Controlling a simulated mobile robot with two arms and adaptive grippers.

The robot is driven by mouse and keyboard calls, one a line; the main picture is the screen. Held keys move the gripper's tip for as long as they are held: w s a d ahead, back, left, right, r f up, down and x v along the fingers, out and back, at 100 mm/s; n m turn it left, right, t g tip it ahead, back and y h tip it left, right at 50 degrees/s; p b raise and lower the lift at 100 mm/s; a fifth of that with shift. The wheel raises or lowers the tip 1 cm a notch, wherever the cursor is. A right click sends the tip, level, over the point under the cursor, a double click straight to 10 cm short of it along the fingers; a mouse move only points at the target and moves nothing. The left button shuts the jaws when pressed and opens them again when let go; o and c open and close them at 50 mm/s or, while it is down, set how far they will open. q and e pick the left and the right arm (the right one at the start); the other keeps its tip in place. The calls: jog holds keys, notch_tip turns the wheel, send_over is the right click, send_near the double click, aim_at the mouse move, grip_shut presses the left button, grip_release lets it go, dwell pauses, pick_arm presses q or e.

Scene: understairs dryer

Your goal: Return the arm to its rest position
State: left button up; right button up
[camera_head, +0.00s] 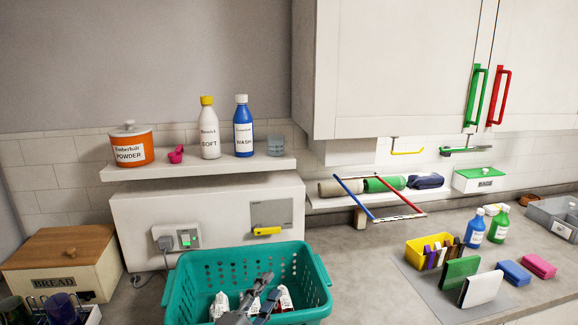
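My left gripper (267,293) reaches in from the bottom edge, over the front part of the teal basket (191,284). Its two dark fingers look parted, with nothing clearly between them. Several white packets with dark and red print (220,303) lie in the basket, partly hidden by the gripper and the basket's front wall. I cannot tell whether the gripper touches them. My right gripper is not in view.
A shelf (190,168) above the basket holds an orange powder tub (131,150) and bottles. A wooden bread box (60,262) stands left. Right of the basket are a blue-and-red rack (355,198), a yellow bin (426,252) and bottles. Cabinets (400,70) hang above.

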pick_arm(q)
jog(key=s+a+f+n+g+y, duration=0.3)
jog(key=s+a+f+n+y, duration=0.25)
jog(key=f+n, duration=0.3)
jog(key=s+a+f+n+g+y, duration=0.1)
jog(key=s+a+f+n+g, duration=0.2)
jog(key=s+f, duration=0.35)
jog(key=s+a+f+n+g+y, duration=0.1)
jog(key=s+a+f+n+g, duration=0.25)
jog(key=s, duration=0.65)
jog(key=s+a+f+n+g+y, duration=0.15)
jog(key=s+a+f+g, duration=0.25)
jog(key=s, duration=0.4)
notch_tip(320, 180, down, 28)
jog(key=s+f+g+b, duration=0.1)
jog(key=s+b, duration=0.1)
jog(key=s+a+f+g+b, duration=0.1)
jog(key=s+a+f+b, duration=0.1)
jog(key=s+f, duration=1.5)
jog(key=shift+a+f+h, duration=0.3)
jog(key=shift+a+f, duration=0.1)
jog(key=shift+f, duration=0.05)
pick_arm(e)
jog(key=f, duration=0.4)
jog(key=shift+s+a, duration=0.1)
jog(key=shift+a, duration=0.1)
pick_arm(q)
jog(key=shift+g, duration=0.25)
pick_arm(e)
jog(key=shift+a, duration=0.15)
